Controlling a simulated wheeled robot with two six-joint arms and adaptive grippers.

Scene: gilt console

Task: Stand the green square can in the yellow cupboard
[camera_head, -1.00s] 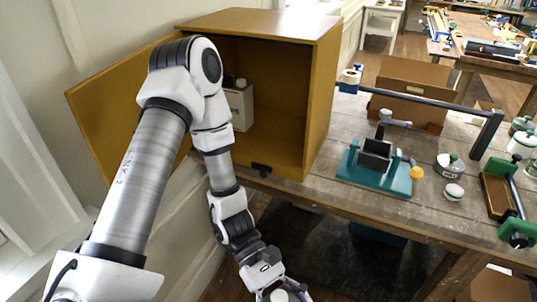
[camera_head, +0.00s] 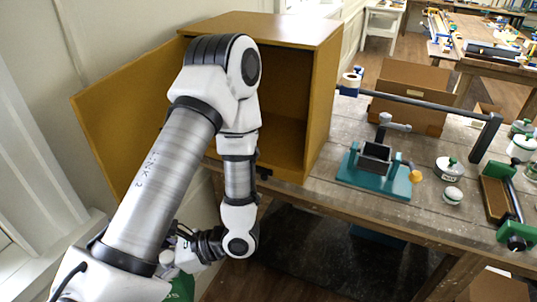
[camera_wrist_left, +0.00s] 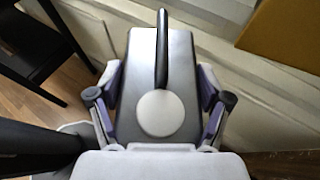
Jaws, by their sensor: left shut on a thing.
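The green square can (camera_head: 183,288) is at the bottom of the head view, mostly hidden behind my left arm; a green face with white lettering and a pale cap show. In the left wrist view the can (camera_wrist_left: 185,65) has a grey top with a white round cap and black handle. My left gripper (camera_wrist_left: 160,98) is shut on it, one finger on each side. The yellow cupboard (camera_head: 325,90) stands on the bench, its door (camera_head: 105,125) open to the left. The can is outside, below and in front of it. My arm hides part of the interior. My right gripper is out of view.
A teal-based device (camera_head: 375,172) stands on the bench (camera_head: 320,205) right of the cupboard. The visible right part of the cupboard interior is empty.

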